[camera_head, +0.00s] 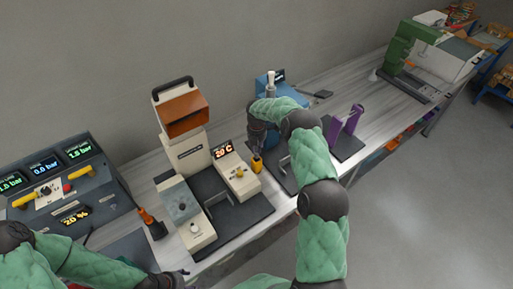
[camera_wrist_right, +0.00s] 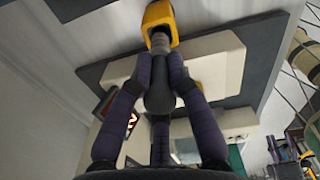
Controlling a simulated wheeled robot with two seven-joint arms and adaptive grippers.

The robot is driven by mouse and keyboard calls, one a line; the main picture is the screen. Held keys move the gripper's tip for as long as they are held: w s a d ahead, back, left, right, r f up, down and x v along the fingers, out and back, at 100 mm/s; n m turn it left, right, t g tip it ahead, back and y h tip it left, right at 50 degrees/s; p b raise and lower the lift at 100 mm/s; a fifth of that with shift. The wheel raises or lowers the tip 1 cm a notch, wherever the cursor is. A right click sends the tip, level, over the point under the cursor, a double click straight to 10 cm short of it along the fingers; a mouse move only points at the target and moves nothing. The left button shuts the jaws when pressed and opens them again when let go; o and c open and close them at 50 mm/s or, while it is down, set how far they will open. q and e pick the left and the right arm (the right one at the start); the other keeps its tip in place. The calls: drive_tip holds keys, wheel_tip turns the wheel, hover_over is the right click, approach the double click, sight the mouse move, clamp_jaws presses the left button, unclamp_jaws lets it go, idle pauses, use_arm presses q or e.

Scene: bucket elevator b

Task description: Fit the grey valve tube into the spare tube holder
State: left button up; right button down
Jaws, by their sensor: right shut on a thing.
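My right gripper (camera_head: 257,148) is shut on the grey valve tube (camera_wrist_right: 160,88). The tube shows between the dark fingers in the right wrist view and is mostly hidden in the head view. Its narrower end points at the opening of a yellow holder (camera_wrist_right: 159,14), which looks like the spare tube holder. The tip overlaps that opening; I cannot tell how deep it is. In the head view the yellow holder (camera_head: 257,165) is just below the fingers, beside the beige machine. My left gripper (camera_head: 172,279) is low at the bottom edge, its fingers unclear.
The beige machine with an orange hood (camera_head: 185,115) and a 20 C display stands to the left. A dark control console (camera_head: 55,185) is at far left, an orange-handled tool (camera_head: 150,222) beside it. A blue device (camera_head: 264,82) and purple stand (camera_head: 346,120) flank my right arm.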

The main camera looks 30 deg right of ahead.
sight(256, 152)
drive_tip(key=shift+b, duration=0.65)
idle(1.2)
drive_tip(key=shift+f+b, duration=1.8)
drive_tip(key=shift+f, duration=0.7)
drive_tip(key=c, duration=1.1)
unclamp_jaws()
drive_tip(key=shift+r, duration=3.75)
drive_tip(key=shift+s, duration=0.1)
